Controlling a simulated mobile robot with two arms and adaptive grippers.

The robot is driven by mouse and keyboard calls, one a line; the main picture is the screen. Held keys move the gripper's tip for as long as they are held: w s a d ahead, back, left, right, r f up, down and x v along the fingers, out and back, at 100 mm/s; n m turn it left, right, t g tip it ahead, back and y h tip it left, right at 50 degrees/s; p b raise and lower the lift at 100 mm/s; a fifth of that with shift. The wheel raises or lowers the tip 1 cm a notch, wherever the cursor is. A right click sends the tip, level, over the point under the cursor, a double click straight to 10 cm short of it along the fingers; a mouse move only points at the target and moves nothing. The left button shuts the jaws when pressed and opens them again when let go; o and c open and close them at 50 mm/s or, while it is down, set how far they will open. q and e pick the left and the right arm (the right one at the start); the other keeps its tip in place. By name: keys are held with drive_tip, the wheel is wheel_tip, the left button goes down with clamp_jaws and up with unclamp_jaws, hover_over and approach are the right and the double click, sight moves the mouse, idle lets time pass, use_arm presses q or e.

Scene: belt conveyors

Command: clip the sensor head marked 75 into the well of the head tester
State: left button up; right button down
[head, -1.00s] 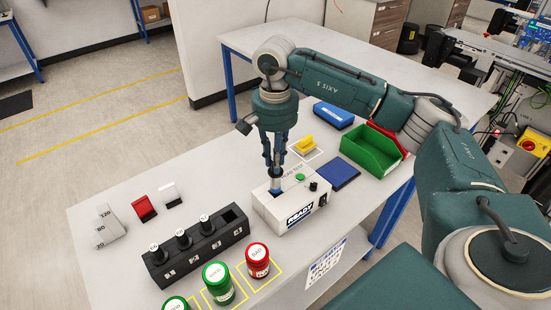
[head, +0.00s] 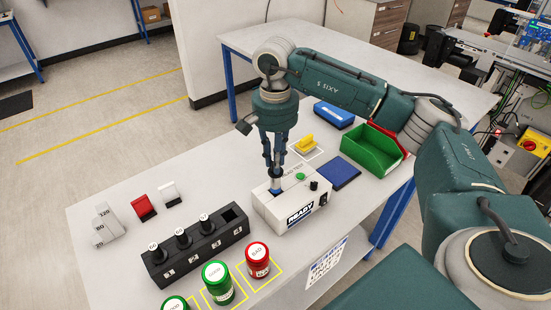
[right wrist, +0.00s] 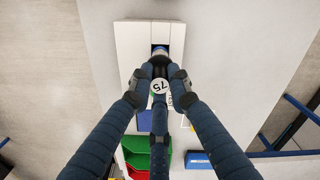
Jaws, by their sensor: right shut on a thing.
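The sensor head marked 75 (right wrist: 159,87) is held between the fingers of my right gripper (head: 275,172), which is shut on it. The head tester (head: 290,208) is a pale box with a READY display, a green button and a dark knob. My right gripper points down over its left end. In the right wrist view the sensor head's far end is at the dark square well (right wrist: 160,49) of the tester. I cannot tell how deep it sits there. In the head view the fingers mostly hide the sensor head. My left gripper is not in view.
A black rack (head: 205,250) holds three dark sensor heads, with its right slot empty. Green jars (head: 218,284) and a red BAD jar (head: 257,260) stand in front. A green bin (head: 370,150), blue pad (head: 339,175) and yellow part (head: 307,142) lie behind the tester.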

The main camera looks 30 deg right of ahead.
sight(276, 179)
drive_tip(key=shift+f+b, duration=0.8)
drive_tip(key=shift+f, duration=0.3)
drive_tip(key=shift+f, duration=0.25)
drive_tip(key=shift+f+b, duration=0.95)
drive_tip(key=shift+f, duration=0.05)
drive_tip(key=shift+f+b, duration=0.3)
drive_tip(key=shift+f, duration=0.05)
drive_tip(key=shift+f+b, duration=0.6)
drive_tip(key=shift+f, duration=0.2)
drive_tip(key=shift+f, duration=0.2)
idle(0.3)
drive_tip(key=c, duration=1.6)
unclamp_jaws()
drive_tip(key=shift+o, duration=0.2)
